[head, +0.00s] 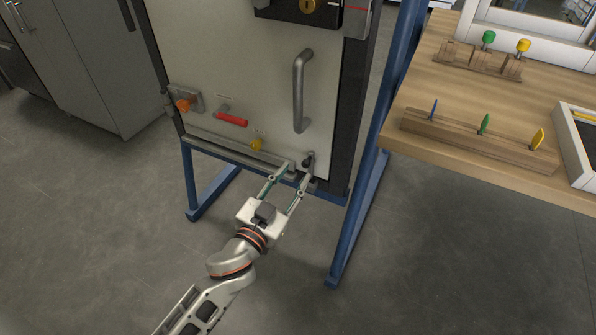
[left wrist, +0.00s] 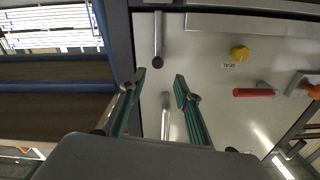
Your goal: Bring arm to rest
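My left gripper (head: 296,172) reaches up from the bottom of the head view to the lower right corner of a pale door panel (head: 240,65). In the left wrist view its two green-sided fingers (left wrist: 160,79) stand apart with nothing between them. A small bolt with a dark knob (head: 308,160) is close to the fingertips. In the left wrist view this knob (left wrist: 158,62) lies just beyond the gap; I cannot tell whether a finger touches it. My right gripper is not in view.
The door carries a grey handle (head: 299,92), a red lever (head: 232,119), a yellow knob (head: 257,144) and an orange knob (head: 184,105). A blue frame (head: 368,205) supports it. A wooden table (head: 420,95) stands right. The floor (head: 110,235) at left is clear.

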